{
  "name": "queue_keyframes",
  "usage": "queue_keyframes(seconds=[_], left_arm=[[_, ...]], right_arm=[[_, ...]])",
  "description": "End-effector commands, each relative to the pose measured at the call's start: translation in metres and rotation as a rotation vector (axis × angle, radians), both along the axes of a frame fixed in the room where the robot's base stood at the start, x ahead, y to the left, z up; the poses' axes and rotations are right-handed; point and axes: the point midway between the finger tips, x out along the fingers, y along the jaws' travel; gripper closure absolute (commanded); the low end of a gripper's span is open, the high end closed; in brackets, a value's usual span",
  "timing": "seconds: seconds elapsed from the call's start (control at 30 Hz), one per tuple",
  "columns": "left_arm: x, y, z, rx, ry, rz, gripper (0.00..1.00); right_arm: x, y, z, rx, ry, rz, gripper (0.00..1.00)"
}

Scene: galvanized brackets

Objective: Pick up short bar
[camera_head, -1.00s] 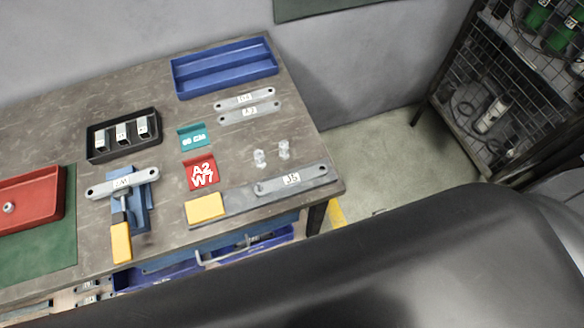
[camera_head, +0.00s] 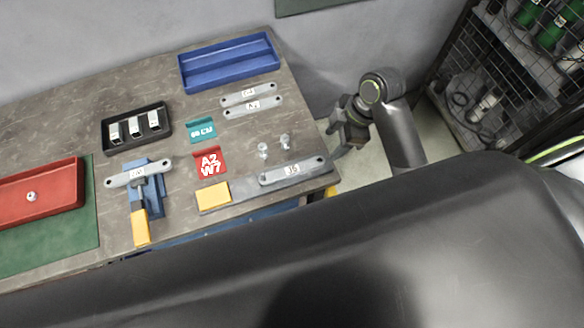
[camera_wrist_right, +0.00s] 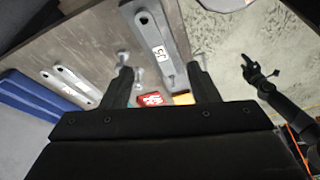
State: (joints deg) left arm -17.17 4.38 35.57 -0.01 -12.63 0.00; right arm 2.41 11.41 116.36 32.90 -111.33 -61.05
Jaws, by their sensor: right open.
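Several grey bars with rounded ends and white labels are in the head view. One bar (camera_head: 292,171) lies on a flat grey plate near the table's front right corner; it also shows in the right wrist view (camera_wrist_right: 152,32). Two bars (camera_head: 252,94) (camera_head: 254,107) lie side by side before the blue tray. Another bar (camera_head: 138,173) lies across a blue fixture. I cannot tell which is the short one. My right gripper (camera_head: 341,140) is open and empty beyond the table's right edge; its fingers show in the wrist view (camera_wrist_right: 162,76). A dark arm there, seemingly my left (camera_wrist_right: 262,75), is unclear.
A blue tray (camera_head: 187,87) stands at the back. A black tray (camera_head: 107,143) holds metal brackets. A red tray (camera_head: 72,172) is at left. Teal and red (camera_head: 210,163) signs, a yellow block (camera_head: 213,194) and two clear pegs (camera_head: 284,141) stand near the bars.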

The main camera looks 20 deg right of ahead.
Motion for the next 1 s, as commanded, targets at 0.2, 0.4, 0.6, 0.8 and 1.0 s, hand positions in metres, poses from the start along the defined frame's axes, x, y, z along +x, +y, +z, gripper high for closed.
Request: queue_keyframes(seconds=[0.2, 0.4, 0.6, 0.8, 1.0], left_arm=[[0.000, 0.000, -0.001, 0.000, -0.001, 0.000, 0.40], [0.000, 0.000, -0.019, 0.000, -0.001, 0.000, 0.40], [0.000, 0.001, -0.043, 0.002, -0.001, -0.001, 0.40], [0.000, 0.002, -0.022, 0.003, 0.000, -0.001, 0.40], [0.000, 0.004, -0.018, 0.004, 0.000, -0.002, 0.40]], right_arm=[[0.023, 0.011, 0.016, 0.049, -0.027, 0.252, 0.45], [0.025, 0.020, -0.005, 0.058, -0.030, 0.282, 0.45], [0.024, 0.033, -0.036, 0.058, -0.030, 0.279, 0.45], [0.022, 0.050, -0.067, 0.059, -0.024, 0.277, 0.45], [0.023, 0.058, -0.090, 0.056, -0.028, 0.278, 0.45]])
